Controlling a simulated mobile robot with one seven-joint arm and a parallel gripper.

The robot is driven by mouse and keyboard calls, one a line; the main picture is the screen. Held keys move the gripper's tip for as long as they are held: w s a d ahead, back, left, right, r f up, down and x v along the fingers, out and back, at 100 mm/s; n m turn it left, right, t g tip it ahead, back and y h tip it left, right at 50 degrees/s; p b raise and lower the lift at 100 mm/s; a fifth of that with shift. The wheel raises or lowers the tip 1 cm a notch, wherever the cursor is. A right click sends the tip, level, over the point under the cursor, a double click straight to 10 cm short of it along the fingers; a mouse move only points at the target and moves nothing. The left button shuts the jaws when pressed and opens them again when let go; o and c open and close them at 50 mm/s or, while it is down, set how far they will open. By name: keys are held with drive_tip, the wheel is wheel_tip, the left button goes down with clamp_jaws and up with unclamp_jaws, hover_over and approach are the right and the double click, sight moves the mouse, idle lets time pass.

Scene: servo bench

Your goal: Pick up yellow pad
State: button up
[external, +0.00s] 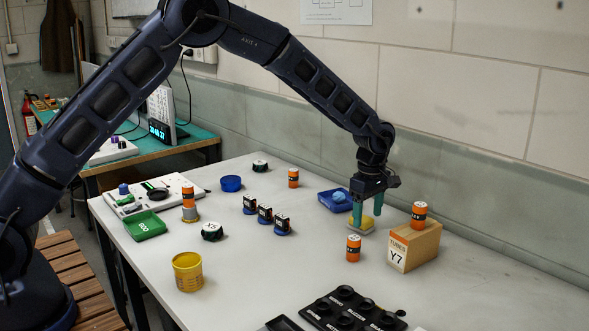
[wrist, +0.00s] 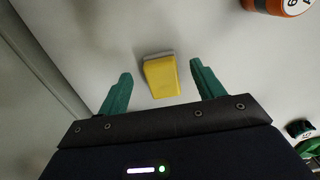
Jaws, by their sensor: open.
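The yellow pad (wrist: 162,77) is a small block with a grey edge, lying on the white table. In the wrist view it sits between and slightly beyond the two green fingers of my gripper (wrist: 160,88), with a gap on each side. In the external view the pad (external: 362,224) is partly hidden behind the fingers of my gripper (external: 366,224), which points down over it. My gripper is open and empty. I cannot tell the exact height of the fingertips above the table.
A wooden box (external: 425,250) marked Y7 with an orange cylinder (external: 419,210) on top stands close on the right. Another orange cylinder (external: 353,248) stands in front. A blue tray (external: 328,203) lies just left of my gripper. The wall runs behind.

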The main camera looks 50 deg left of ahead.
wheel_tip(320, 180, down, 3)
drive_tip(key=shift+r, duration=0.15)
drive_tip(key=c, duration=1.1)
drive_tip(key=shift+o, duration=0.2)
